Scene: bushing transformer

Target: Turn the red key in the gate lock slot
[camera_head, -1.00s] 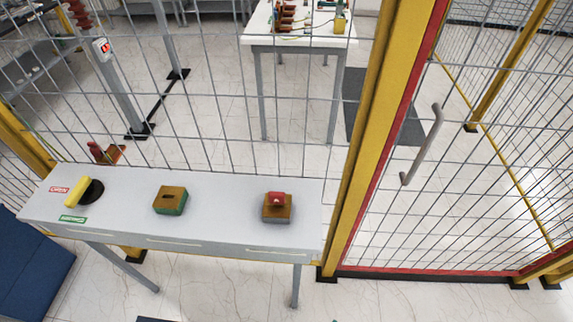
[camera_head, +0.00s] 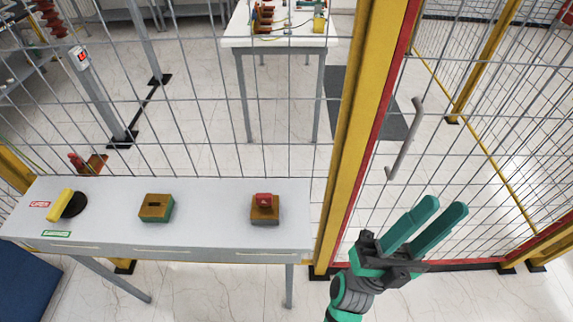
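A small red key (camera_head: 264,199) sits upright in a brown block (camera_head: 265,212) on the right part of the grey table. Another block with a dark slot in its top and green sides (camera_head: 156,207) stands left of it, with nothing in the slot. My gripper (camera_head: 448,213) is at the lower right, in front of the mesh gate (camera_head: 470,110). Its two teal fingers point up and right with a narrow gap between them, and nothing shows in the gap. It is well apart from the key, to its right. Which block is the gate lock is not clear.
The grey table (camera_head: 210,190) also bears a yellow handle (camera_head: 60,206) on a black disc, beside red and green labels. A yellow post (camera_head: 365,130) stands right of the table. The gate has a grey handle (camera_head: 405,140). A white table (camera_head: 278,42) stands behind the mesh.

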